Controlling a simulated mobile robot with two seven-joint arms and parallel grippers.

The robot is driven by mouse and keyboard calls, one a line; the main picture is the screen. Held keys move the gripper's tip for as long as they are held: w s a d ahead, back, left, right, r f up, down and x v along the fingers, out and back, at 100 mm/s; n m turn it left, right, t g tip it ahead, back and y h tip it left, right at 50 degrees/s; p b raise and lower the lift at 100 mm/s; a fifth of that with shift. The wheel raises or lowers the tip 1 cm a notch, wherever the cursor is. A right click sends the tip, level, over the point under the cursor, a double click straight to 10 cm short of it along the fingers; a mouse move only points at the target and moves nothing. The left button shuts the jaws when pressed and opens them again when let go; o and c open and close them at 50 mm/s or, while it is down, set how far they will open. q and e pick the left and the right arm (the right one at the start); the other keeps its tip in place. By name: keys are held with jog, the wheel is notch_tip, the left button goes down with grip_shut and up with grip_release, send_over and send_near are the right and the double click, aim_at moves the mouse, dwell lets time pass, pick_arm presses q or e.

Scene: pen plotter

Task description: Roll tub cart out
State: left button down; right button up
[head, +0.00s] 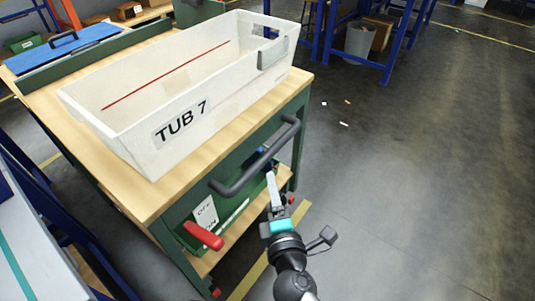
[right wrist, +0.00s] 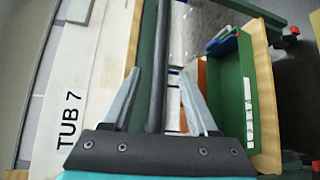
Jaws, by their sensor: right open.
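The tub cart (head: 232,146) has a wooden top, a green frame and a lower shelf. A white tub (head: 165,135) labelled TUB 7 sits on its top, with a red line inside. A dark grey bar handle (head: 238,181) runs along the cart's near right side. My right gripper (head: 271,180) is open, close to the handle's outer side. In the right wrist view the handle (right wrist: 157,60) lies lengthwise between the two fingers; how deep it sits between them is unclear. My left gripper is not in view.
A red lever (head: 203,236) sticks out low on the cart. A green bin shows on the lower shelf. Blue-framed benches and a grey waste bin (head: 358,41) stand at the back; another bench is at left. The floor (head: 420,180) to the right is mostly clear, with small scraps.

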aim_at(267, 161)
jog(key=w, duration=0.3)
jog(key=w+a+f+b, duration=0.1)
jog(key=w, duration=0.7)
jog(key=shift+w+a+f, duration=0.2)
jog(key=shift+a+f, duration=0.15)
jog(key=shift+f, duration=0.05)
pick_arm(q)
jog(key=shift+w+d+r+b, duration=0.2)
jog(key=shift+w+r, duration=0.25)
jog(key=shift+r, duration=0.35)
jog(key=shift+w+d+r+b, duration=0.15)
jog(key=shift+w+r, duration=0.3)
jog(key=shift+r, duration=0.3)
pick_arm(e)
jog(key=shift+w, duration=0.45)
jog(key=shift+c, duration=0.2)
grip_shut()
